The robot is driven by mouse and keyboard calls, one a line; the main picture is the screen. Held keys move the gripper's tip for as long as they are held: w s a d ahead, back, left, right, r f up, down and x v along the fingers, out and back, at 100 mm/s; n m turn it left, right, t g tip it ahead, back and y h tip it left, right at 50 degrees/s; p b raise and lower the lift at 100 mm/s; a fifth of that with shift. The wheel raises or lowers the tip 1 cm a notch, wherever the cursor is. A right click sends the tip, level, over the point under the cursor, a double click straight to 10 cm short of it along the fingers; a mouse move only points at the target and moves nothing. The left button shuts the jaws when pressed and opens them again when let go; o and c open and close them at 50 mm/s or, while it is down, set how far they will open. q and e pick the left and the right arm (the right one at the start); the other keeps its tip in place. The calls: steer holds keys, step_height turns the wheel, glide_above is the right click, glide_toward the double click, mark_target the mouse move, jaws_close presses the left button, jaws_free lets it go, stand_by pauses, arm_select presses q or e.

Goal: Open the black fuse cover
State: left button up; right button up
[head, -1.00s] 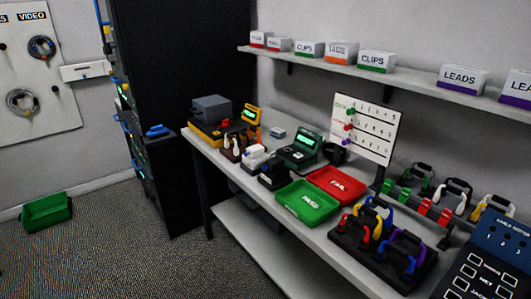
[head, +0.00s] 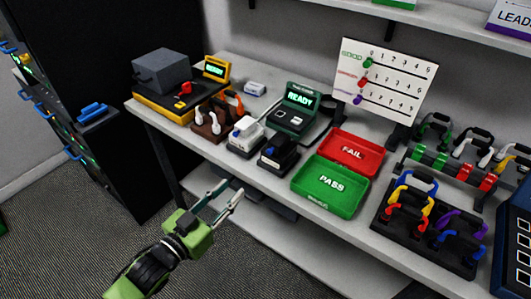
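A small black unit (head: 279,153) sits on the table near its front edge, left of the green PASS tray. It looks like the black fuse cover, but it is too small to tell where its lid parts or whether it is closed. My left gripper (head: 227,192) comes in from the lower left with its two fingers apart and nothing between them. It is in front of the table edge, lower in the picture than the black unit and apart from it. My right gripper is not in view.
A similar white unit (head: 246,135) stands just left of the black one. The green PASS tray (head: 325,207) and red FAIL tray (head: 368,143) lie to the right. A green tester (head: 297,106) reading READY stands behind. A yellow tester (head: 168,108) is at the left end.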

mark_target(268, 153)
arm_select(q)
step_height(268, 153, up, 4)
steer(key=d+h, duration=0.1)
steer(key=d, duration=0.1)
steer(key=shift+m, duration=0.3)
steer(key=p+x, duration=0.1)
steer(key=x, duration=1)
steer(key=shift+w+d+f+p, duration=0.1)
steer(key=shift+d+p, duration=0.25)
steer(key=shift+d, duration=0.05)
steer(key=shift+w+d, duration=0.3)
steer(key=shift+w, duration=0.1)
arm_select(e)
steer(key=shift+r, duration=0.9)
arm_select(q)
jaws_close()
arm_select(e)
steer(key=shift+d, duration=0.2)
